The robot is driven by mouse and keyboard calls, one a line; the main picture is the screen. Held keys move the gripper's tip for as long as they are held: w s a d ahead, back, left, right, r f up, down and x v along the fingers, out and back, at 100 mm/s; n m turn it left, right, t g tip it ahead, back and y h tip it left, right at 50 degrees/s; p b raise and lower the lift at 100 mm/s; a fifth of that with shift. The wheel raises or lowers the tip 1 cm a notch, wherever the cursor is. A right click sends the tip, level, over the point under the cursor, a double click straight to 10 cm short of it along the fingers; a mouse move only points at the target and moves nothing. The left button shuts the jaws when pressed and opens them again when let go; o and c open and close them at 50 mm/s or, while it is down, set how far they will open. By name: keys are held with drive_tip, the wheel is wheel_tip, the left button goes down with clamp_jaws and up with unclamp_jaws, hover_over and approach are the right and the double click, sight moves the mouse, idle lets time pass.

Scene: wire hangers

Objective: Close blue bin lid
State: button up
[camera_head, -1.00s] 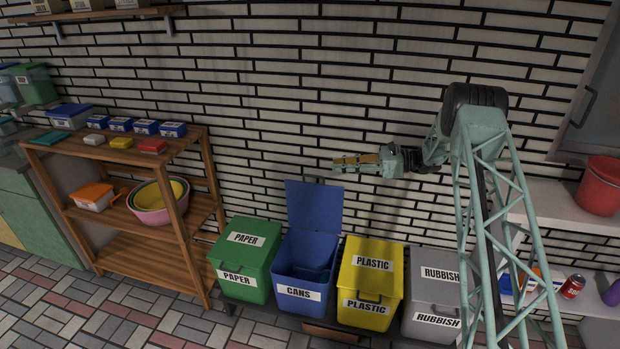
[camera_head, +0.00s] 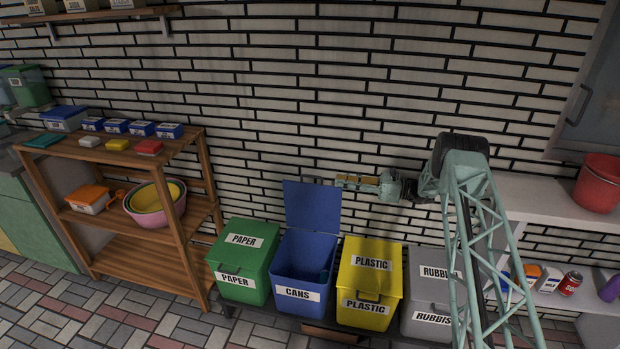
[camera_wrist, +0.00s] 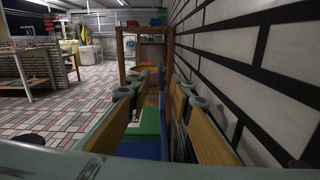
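The blue bin (camera_head: 300,293), labelled CANS, stands open between the green and yellow bins. Its blue lid (camera_head: 312,207) stands raised at the back, close to the brick wall. My gripper (camera_head: 340,181) points left in the head view, near the lid's upper right corner; I cannot tell whether it touches the lid. In the wrist view my gripper (camera_wrist: 158,105) has its two yellow-padded fingers spread apart. Blue and green surfaces show low between the fingers, partly hidden by the gripper body.
The green PAPER bin (camera_head: 244,262), yellow PLASTIC bin (camera_head: 370,283) and grey RUBBISH bin (camera_head: 428,295) are shut. A wooden shelf (camera_head: 170,255) stands left. The brick wall (camera_wrist: 245,60) runs close along the gripper's right side in the wrist view.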

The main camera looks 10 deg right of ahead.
sight(310, 176)
drive_tip(key=shift+a, duration=0.15)
drive_tip(key=shift+b+x, duration=0.75)
drive_tip(key=shift+x, duration=6.05)
drive_tip(key=shift+w, duration=0.1)
clamp_jaws()
